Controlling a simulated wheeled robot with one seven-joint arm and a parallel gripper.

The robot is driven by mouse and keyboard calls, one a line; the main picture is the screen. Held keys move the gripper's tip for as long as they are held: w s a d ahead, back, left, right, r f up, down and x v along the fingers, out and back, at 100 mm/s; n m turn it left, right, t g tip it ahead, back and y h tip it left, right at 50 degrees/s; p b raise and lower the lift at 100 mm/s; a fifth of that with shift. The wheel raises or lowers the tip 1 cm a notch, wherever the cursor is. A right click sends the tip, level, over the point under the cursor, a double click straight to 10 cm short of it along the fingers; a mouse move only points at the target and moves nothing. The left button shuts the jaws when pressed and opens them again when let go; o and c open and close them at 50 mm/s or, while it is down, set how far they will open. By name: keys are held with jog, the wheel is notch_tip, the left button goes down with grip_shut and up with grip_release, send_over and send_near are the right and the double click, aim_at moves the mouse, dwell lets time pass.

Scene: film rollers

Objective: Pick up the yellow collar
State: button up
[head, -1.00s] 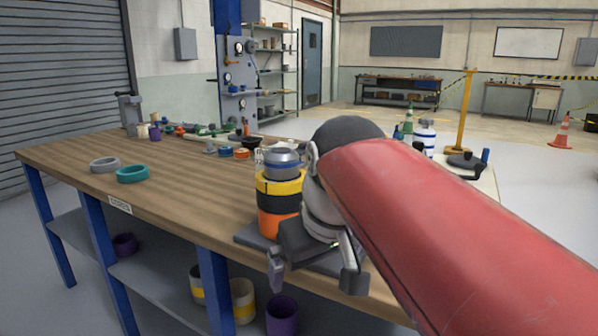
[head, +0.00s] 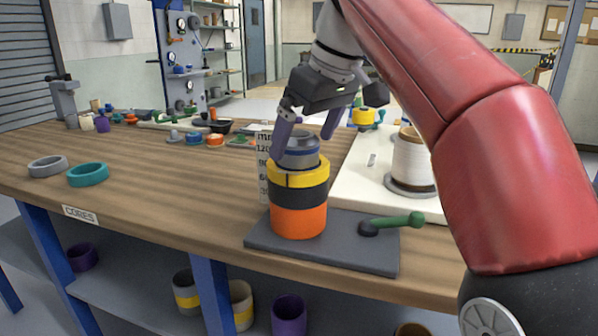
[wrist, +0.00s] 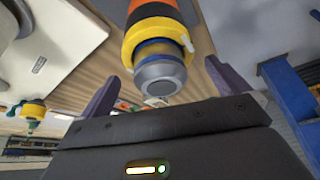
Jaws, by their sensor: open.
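The yellow collar (head: 297,173) is a ring near the top of an upright stack, above a black band and an orange section (head: 299,221). A grey-blue cap (head: 299,151) rises out of it. In the wrist view the collar (wrist: 148,36) is around the cap's base, with a small knob on its side. My gripper (head: 308,130) is open, fingers pointing down just above the collar, around the height of the cap. In the wrist view my gripper (wrist: 168,88) has its fingers apart on either side of the cap.
The stack stands on a dark base plate (head: 270,241) with a green-handled lever (head: 398,222). A marked height scale (head: 263,165) stands close behind. A white board (head: 365,195) with a white spool (head: 412,160) lies right. Grey (head: 48,166) and teal (head: 88,174) rings lie left.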

aim_at(301, 155)
jog(key=b+x, duration=0.1)
jog(key=x, duration=0.3)
jog(key=shift+f, duration=0.2)
jog(key=shift+c, duration=0.3)
jog(key=c, duration=0.8)
jog(key=shift+o, duration=0.2)
